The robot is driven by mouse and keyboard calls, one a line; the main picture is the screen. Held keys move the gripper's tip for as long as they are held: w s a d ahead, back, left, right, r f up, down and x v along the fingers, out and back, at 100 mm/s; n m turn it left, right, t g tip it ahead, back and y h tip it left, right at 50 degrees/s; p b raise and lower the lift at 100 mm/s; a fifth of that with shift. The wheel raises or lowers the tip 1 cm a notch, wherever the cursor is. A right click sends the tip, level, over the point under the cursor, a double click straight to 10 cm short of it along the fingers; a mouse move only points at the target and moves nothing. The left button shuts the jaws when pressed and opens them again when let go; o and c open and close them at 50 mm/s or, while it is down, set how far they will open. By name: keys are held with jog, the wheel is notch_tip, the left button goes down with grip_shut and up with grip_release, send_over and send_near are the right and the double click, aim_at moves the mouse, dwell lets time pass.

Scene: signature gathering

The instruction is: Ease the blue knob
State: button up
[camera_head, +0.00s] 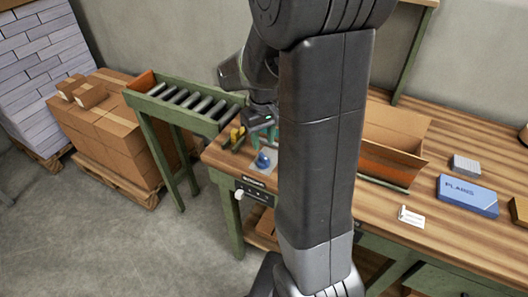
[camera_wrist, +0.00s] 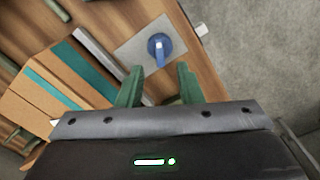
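The blue knob (camera_wrist: 159,44) sits on a light grey square plate (camera_wrist: 131,50) on the wooden table, just beyond my fingertips in the wrist view. In the head view the blue knob (camera_head: 263,161) is near the table's left end. My gripper (camera_wrist: 157,82) has its two green fingers apart with nothing between them, and the knob lies ahead of the gap. In the head view my gripper (camera_head: 262,138) is above and close behind the knob. I cannot tell whether a finger touches it. My arm covers the table to the right of the knob.
A roller conveyor (camera_head: 185,98) stands left of the table (camera_head: 440,145). An open cardboard box (camera_head: 391,138), a blue box (camera_head: 467,196) and a white card (camera_head: 411,217) are on the table at right. Stacked cartons (camera_head: 105,122) stand on a pallet at left. The front-left floor is clear.

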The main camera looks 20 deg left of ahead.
aim_at(264, 156)
notch_tip(264, 156, down, 6)
jog(key=shift+f, duration=0.1)
jog(key=shift+c, duration=0.2)
grip_shut()
